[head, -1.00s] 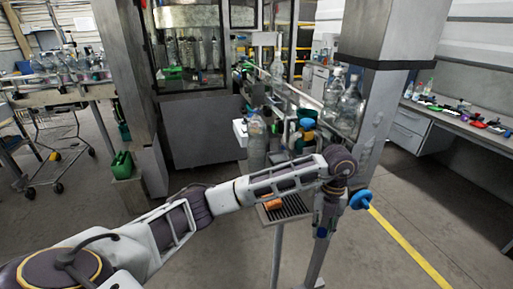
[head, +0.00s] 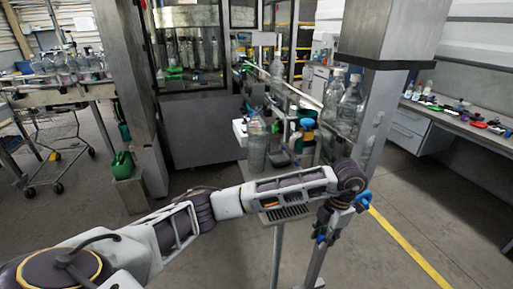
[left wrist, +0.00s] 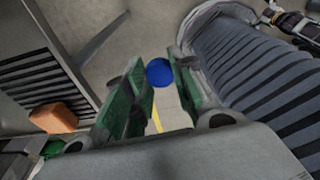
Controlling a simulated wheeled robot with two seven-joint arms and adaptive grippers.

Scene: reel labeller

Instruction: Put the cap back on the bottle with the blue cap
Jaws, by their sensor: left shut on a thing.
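My left gripper (head: 325,236) hangs low beside a grey post in the head view. In the left wrist view its green-padded fingers (left wrist: 157,78) are closed around a round blue cap (left wrist: 158,72) at their tips. A large clear bottle (head: 257,148) stands on the stand left of the post. Two more clear bottles (head: 334,92) (head: 350,103) stand close together near the column. From these frames I cannot tell which bottle the cap belongs to. My right gripper is not in view.
A slatted tray (head: 285,213) lies just behind my forearm, and it also shows in the left wrist view (left wrist: 35,85) near an orange block (left wrist: 53,118). A blue handwheel (head: 363,199) is beside my wrist. Open floor lies to the right.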

